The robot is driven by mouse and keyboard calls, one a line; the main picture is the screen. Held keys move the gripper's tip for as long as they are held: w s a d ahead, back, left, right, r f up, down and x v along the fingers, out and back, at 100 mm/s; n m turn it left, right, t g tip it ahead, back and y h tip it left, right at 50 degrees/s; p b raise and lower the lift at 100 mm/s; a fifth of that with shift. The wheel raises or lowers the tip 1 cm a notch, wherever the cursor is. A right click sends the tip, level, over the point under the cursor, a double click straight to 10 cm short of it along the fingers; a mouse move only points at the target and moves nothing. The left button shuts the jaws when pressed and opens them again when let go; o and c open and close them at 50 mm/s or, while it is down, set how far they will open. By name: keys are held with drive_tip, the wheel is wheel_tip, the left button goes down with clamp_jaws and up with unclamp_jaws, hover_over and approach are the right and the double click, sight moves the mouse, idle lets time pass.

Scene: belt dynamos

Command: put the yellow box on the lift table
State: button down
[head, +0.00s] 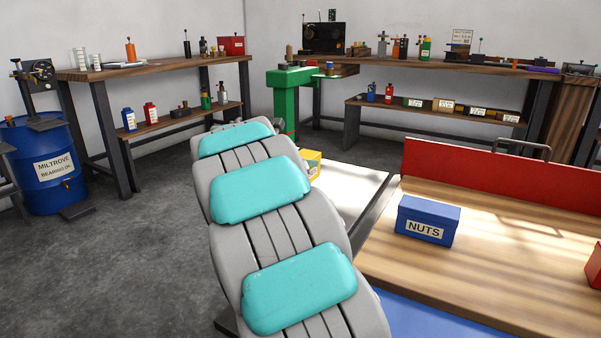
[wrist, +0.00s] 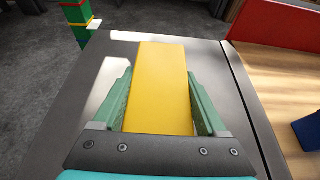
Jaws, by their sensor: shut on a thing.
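The yellow box (wrist: 163,70) is between the green fingers of my gripper (wrist: 160,82) in the wrist view. The fingers are shut on its two long sides. In the head view only part of the yellow box (head: 313,161) shows past my arm, which hides my gripper. The box is over the lift table, a flat grey top (wrist: 62,112) that also shows in the head view (head: 352,182). I cannot tell whether the box touches the top or is held just above it.
Right of the lift table is a wooden bench (head: 480,270) with a red back panel (head: 500,185) and a blue NUTS box (head: 428,220). A green machine stand (head: 290,95) is behind. A blue drum (head: 45,165) stands far left.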

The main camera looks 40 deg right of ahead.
drive_tip(key=shift+w+d, duration=0.2)
drive_tip(key=shift+w, duration=0.15)
wheel_tip(320, 180, down, 4)
drive_tip(key=shift+r+b, duration=0.2)
drive_tip(key=shift+b, duration=0.4)
unclamp_jaws()
